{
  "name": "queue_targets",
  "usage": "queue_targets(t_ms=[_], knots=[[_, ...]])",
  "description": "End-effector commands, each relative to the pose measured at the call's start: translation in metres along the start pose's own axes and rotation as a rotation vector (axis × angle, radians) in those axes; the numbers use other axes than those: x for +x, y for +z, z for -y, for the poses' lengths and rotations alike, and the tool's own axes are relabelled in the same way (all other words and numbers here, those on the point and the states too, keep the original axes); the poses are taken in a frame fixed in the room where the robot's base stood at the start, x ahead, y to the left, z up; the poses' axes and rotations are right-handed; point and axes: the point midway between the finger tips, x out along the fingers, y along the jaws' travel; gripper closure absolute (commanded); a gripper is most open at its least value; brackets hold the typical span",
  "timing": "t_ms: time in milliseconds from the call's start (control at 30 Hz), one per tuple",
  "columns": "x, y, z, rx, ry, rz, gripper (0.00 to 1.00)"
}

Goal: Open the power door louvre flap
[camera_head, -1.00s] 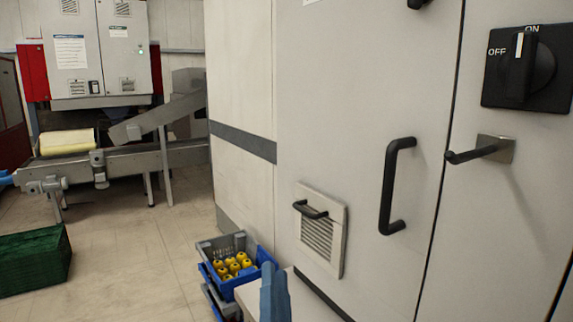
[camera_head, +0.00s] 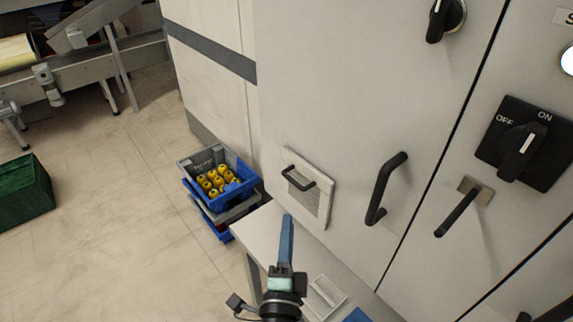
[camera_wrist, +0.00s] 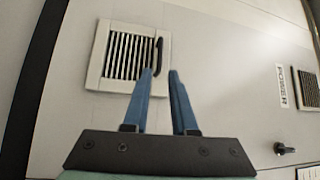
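The louvre flap (camera_head: 311,203) is a pale slatted square panel low on the grey cabinet door, with a black bar handle (camera_head: 298,178) near its top edge. It appears closed, flush in its frame. In the wrist view the flap (camera_wrist: 101,72) lies ahead, its handle (camera_wrist: 159,56) on its right side. My gripper (camera_head: 287,218) points at the cabinet just below the handle. In the wrist view its two blue fingers (camera_wrist: 161,72) are apart and empty, with the handle's lower end seen between or just beyond the tips. I cannot tell whether they touch it.
A larger black door handle (camera_head: 386,188), a lever (camera_head: 461,208) and an ON/OFF rotary switch (camera_head: 524,145) stick out to the right. A pale bench (camera_head: 262,232) stands under the flap. A crate of yellow items (camera_head: 243,183) sits left on the floor. Open floor lies further left.

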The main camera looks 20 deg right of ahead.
Motion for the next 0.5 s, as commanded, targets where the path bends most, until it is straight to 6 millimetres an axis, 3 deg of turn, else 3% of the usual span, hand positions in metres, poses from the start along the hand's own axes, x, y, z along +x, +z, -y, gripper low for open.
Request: queue_targets(t_ms=[167,500], knots=[[0.022,0.000,0.000,0.001,-0.003,-0.001,0.74],[0.083,0.000,0.000,-0.001,-0.004,-0.001,0.74]])
